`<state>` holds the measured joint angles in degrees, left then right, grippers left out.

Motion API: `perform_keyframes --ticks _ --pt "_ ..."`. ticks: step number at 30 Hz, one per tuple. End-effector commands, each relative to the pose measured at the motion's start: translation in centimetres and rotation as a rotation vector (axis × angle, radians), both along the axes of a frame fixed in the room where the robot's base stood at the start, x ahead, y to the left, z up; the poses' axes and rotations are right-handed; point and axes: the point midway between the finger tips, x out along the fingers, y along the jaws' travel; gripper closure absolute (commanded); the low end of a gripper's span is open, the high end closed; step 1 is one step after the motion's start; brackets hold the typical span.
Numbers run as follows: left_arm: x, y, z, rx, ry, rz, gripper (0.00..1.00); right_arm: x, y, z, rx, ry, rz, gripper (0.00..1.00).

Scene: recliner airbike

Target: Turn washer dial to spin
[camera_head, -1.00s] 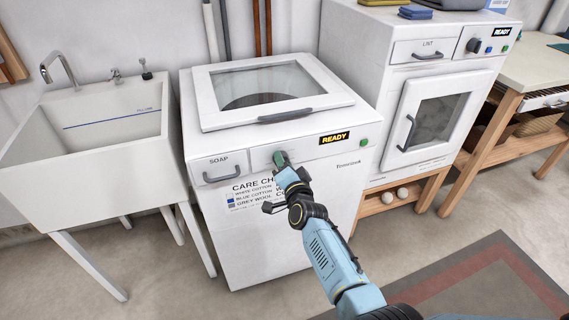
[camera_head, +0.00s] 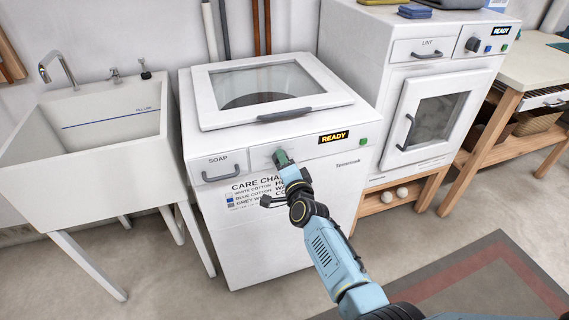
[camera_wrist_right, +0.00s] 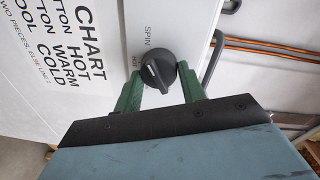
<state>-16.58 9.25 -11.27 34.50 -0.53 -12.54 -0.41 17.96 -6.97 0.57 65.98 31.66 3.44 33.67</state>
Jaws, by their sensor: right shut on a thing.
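The white washer (camera_head: 262,255) stands in the middle of the head view. Its dark round dial (camera_wrist_right: 158,70) shows in the right wrist view, with the label SPIN beside it and another label partly covered. My right gripper (camera_head: 281,157) is at the washer's front panel. In the right wrist view its green fingers (camera_wrist_right: 159,84) sit on both sides of the dial, shut on it. In the head view the fingers mostly hide the dial. My left gripper is in no view.
The washer's READY display (camera_head: 334,136) and green button (camera_head: 364,141) are right of the dial. The soap drawer (camera_head: 222,168) is to its left. The washer lid (camera_head: 270,90) is closed. A sink (camera_head: 95,160) stands left, a dryer (camera_head: 430,75) right.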

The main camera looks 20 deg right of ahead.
Motion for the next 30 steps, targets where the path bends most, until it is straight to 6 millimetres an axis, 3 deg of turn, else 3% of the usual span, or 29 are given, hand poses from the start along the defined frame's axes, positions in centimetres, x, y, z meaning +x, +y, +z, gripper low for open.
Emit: perform_keyframes --ticks 1,2,7,16,20,25,30 --pt "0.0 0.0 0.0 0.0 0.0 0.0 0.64 0.0 0.0 0.0 0.004 0.0 -0.001 0.83" --pt "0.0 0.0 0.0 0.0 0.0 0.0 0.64 0.0 0.0 0.0 0.004 0.0 -0.001 0.59" --pt "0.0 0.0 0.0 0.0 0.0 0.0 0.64 0.0 0.0 0.0 0.003 0.0 -0.001 0.38" --pt "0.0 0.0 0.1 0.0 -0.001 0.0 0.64 -0.1 0.0 0.0 0.001 0.001 0.0 0.38" --pt "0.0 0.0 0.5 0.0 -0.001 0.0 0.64 -1.1 0.0 0.1 0.001 0.001 0.0 0.38" --pt "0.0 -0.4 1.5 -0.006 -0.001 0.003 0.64 -4.0 0.0 0.3 0.001 0.002 -0.001 0.38" --pt "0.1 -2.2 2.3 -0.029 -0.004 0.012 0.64 -7.7 -0.1 0.5 0.001 0.003 -0.002 0.38"
